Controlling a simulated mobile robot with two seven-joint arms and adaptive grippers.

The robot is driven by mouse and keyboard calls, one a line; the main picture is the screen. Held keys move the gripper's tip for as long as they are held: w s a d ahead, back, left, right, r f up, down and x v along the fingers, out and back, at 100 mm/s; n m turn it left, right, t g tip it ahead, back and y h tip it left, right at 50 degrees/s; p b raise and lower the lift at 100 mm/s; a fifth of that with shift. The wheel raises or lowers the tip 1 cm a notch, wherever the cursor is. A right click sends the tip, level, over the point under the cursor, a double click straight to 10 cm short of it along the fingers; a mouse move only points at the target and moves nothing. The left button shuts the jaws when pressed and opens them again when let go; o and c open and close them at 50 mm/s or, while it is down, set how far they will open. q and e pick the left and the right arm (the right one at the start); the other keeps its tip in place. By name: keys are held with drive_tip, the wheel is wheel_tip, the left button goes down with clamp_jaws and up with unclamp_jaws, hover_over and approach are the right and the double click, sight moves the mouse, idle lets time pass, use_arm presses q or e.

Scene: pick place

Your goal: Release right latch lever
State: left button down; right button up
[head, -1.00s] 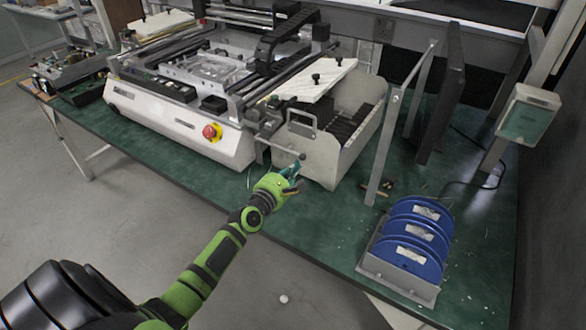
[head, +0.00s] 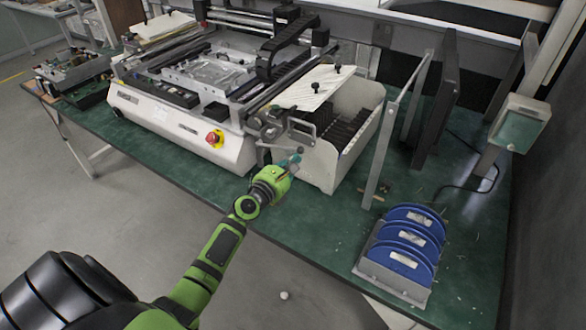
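The white printer-like machine (head: 160,119) stands on the green table, with a white side bin at its right end. A thin latch lever with a dark knob (head: 300,151) sticks out at the bin's front, by the machine's right corner. My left gripper (head: 293,161) is at the end of the green arm, just below the knob. Its teal fingertips overlap the lever's end in the picture. Whether they touch or grip it, and how far they are open, is too small to tell. My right gripper is out of view.
Blue reels (head: 405,254) stand in a grey rack at the table's front right. A metal upright (head: 381,150) rises right of the bin. A red stop button (head: 214,138) is on the machine's front. The green table's front strip (head: 185,175) is clear.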

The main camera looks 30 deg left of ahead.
use_arm(q)
drive_tip(key=shift+a+r+n+h+p, duration=0.15)
drive_tip(key=shift+a+r+n+p, duration=0.1)
drive_tip(key=shift+r+n+p, duration=0.4)
drive_tip(key=shift+a+r+n+h+p, duration=0.1)
drive_tip(key=shift+a+r+n+p, duration=0.1)
drive_tip(key=shift+r+n+p, duration=0.45)
drive_tip(key=shift+a+r+n+h+p, duration=0.15)
drive_tip(key=shift+a+r+n+p, duration=0.2)
drive_tip(key=shift+r+p, duration=0.5)
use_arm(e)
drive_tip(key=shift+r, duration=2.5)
use_arm(q)
drive_tip(key=shift+r, duration=0.1)
drive_tip(key=shift+d, duration=0.1)
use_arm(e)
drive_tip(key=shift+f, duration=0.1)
